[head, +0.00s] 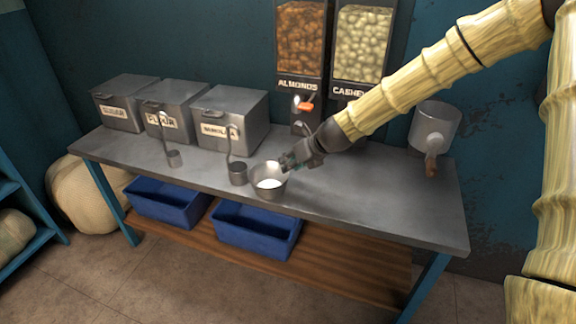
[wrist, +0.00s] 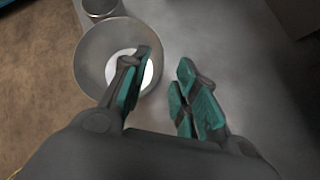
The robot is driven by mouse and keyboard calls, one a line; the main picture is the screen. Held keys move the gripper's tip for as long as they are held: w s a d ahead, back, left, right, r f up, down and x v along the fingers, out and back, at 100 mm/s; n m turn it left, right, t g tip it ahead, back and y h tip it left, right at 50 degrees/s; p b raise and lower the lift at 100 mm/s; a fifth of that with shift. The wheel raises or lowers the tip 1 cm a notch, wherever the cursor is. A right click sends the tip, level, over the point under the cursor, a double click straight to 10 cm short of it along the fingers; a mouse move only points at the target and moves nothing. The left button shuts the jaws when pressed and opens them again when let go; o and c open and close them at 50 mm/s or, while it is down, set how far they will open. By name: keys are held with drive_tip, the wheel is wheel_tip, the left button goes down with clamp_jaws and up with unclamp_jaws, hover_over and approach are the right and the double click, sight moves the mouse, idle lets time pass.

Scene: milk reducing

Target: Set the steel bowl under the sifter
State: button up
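The steel bowl (head: 259,172) stands near the front edge of the steel table, with something white in its bottom. It also shows in the wrist view (wrist: 92,55). My gripper (head: 287,161) is at the bowl's right side. In the wrist view my gripper (wrist: 165,60) is open, with its left finger over the bowl's inside and its right finger outside the rim. The right wall lies between the fingers; whether either touches it I cannot tell. The sifter (head: 435,125), a grey drum with a wooden handle (head: 431,165), is at the table's right end.
A steel scoop cup (head: 238,174) stands close to the bowl's left, and another (head: 174,158) is farther left. Labelled metal bins (head: 233,118) line the back left. Almond (head: 299,50) and cashew (head: 361,50) dispensers are behind. The table (head: 370,205) is clear at front right.

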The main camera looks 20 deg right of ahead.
drive_tip(key=v, duration=0.8)
